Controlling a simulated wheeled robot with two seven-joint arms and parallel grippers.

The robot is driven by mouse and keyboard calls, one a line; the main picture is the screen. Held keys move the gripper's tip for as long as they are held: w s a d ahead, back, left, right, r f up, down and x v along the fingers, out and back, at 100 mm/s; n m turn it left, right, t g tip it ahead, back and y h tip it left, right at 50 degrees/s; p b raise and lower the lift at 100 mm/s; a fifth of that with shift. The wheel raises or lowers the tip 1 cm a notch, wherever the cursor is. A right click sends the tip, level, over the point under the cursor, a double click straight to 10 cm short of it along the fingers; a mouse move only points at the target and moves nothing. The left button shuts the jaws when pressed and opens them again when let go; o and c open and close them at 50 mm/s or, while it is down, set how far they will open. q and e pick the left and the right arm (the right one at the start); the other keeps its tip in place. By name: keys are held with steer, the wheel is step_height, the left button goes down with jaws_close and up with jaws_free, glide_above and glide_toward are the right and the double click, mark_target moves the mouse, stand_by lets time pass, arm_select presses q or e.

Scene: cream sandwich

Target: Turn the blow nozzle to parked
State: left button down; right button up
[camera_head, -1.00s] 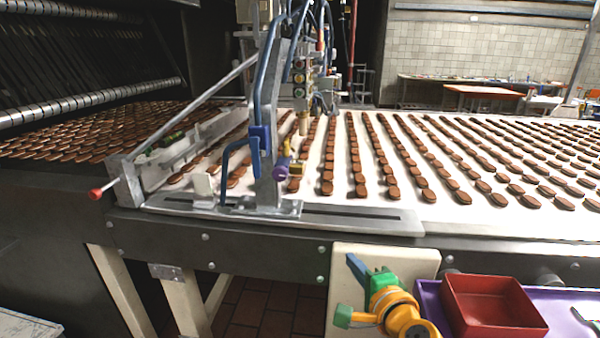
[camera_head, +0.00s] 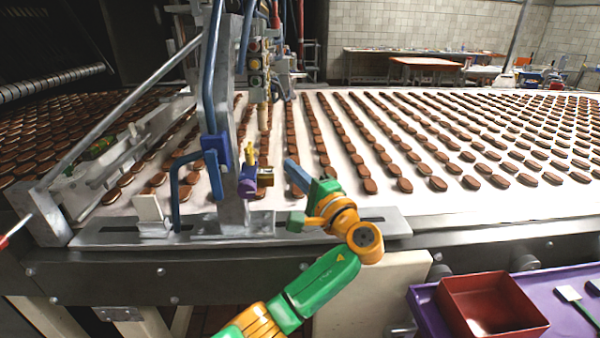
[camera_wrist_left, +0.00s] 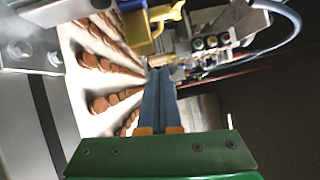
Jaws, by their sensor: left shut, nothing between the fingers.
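The blow nozzle is on the metal post at the near side of the belt. Contact cannot be made out. My right gripper is not in view.
Rows of brown biscuits (camera_head: 369,186) lie on the white belt behind the gripper. The grey post (camera_head: 232,120) and a blue bent handle (camera_head: 175,195) stand close by. A red tray (camera_head: 490,305) sits on a purple surface (camera_head: 424,312) at lower right.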

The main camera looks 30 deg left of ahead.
arm_select(q)
steer(key=a+p, duration=0.2)
steer(key=a, duration=0.4)
steer(key=shift+w+a+r, duration=0.3)
steer(key=shift+a, duration=0.05)
steer(key=shift+a+r, duration=0.15)
steer(key=shift+a, duration=0.4)
